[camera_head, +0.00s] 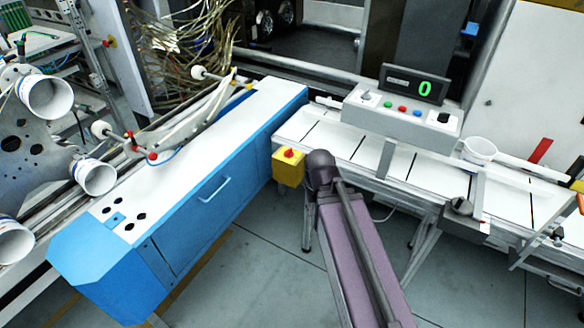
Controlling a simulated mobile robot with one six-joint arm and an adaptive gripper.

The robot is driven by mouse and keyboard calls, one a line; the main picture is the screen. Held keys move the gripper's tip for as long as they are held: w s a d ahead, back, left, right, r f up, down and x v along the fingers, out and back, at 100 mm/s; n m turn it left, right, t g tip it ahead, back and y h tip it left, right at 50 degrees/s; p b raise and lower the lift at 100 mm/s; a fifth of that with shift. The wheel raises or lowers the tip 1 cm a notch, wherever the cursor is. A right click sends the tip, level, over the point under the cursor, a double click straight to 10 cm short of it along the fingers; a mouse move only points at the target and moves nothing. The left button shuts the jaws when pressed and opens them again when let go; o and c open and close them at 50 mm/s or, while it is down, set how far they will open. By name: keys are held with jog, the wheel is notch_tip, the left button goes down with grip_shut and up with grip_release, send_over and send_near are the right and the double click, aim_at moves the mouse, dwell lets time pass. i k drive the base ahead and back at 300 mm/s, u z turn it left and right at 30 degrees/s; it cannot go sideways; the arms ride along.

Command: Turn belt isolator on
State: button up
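A yellow box (287,172) with a red knob (289,154) on top is fixed at the near left end of the conveyor (345,145). It looks like an isolator or a stop switch; I see no readable label. A grey control box (402,118) stands over the conveyor, with small coloured buttons and a black knob (443,117) at its right. The display (413,85) above it shows a green 0. My purple arm reaches up from the bottom, and its dark joint is just right of the yellow box. I cannot make out my gripper's fingers.
A blue cabinet (205,190) with a white top stands at the left, its corner near the yellow box. Another white cup (479,150) is on the conveyor. The grey floor (260,265) in front is mostly clear.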

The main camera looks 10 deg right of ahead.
aim_at(288, 153)
jog(key=u, duration=0.05)
jog(key=k, duration=1.35)
jog(key=u, duration=0.25)
jog(key=i, duration=1.75)
jog(key=z, duration=0.4)
